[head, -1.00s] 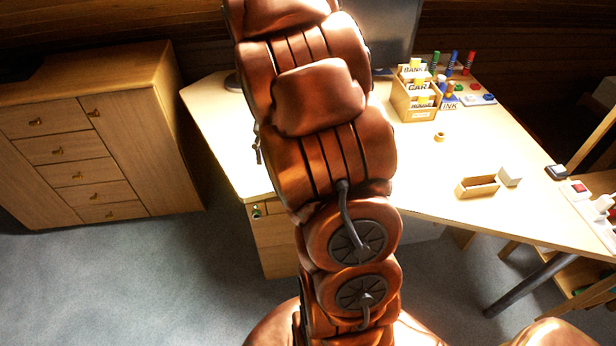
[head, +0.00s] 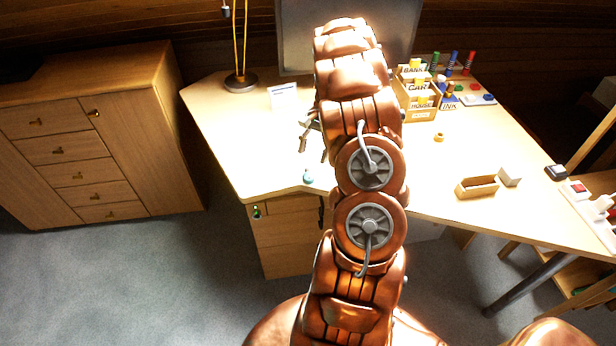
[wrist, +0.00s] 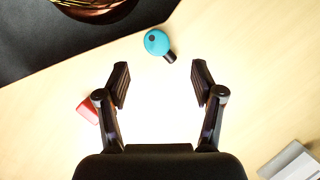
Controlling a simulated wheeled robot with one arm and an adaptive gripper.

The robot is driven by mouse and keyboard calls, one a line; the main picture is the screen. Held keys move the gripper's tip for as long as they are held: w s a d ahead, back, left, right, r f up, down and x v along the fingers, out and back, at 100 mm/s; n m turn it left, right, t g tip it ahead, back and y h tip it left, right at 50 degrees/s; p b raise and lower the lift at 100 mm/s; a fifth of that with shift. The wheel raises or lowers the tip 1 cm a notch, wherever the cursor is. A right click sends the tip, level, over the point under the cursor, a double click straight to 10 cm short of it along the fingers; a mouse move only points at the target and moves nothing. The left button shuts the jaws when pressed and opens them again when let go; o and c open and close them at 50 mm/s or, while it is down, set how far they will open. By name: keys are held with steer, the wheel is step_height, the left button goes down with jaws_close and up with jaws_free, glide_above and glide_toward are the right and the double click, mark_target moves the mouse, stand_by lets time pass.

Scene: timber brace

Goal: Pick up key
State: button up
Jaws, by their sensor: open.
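The key (head: 308,176) lies on the desk near its front edge, showing a teal round head in the head view. In the wrist view the key (wrist: 157,43) has a teal head and a short dark shaft pointing down and right. My gripper (wrist: 160,75) is open and empty, its two dark fingers spread apart. The key is apart from them, just beyond the fingertips and about midway between them. In the head view my gripper (head: 313,152) is over the desk behind the key, partly hidden by my arm.
The desk (head: 230,130) has clear room around the key; its edge borders a dark area. A red block (wrist: 88,110) lies beside the left finger. A lamp base (head: 241,82), a small white card (head: 283,90), a card box (head: 418,105) and an open wooden box (head: 477,187) stand around.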

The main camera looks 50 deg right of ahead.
mark_target(308, 176)
steer(key=shift+s+p+x, duration=0.2)
steer(key=shift+p+x, duration=1.15)
steer(key=shift+x, duration=2.25)
steer(key=c, duration=1.1)
steer(key=shift+r, duration=0.15)
steer(key=shift+r+b, duration=0.6)
steer(key=shift+r, duration=0.25)
steer(key=shift+s+r+b, duration=0.1)
steer(key=shift+r+b, duration=0.3)
steer(key=shift+r, duration=0.4)
steer(key=s+b, duration=0.1)
steer(key=s, duration=0.4)
steer(key=s+r+b, duration=0.1)
steer(key=s, duration=0.4)
steer(key=s+b, duration=0.1)
steer(key=s, duration=0.4)
steer(key=shift+s+d+r+b, duration=0.25)
steer(key=shift+s+d+b, duration=0.1)
steer(key=shift+s+b, duration=0.05)
steer(key=shift+w, duration=0.1)
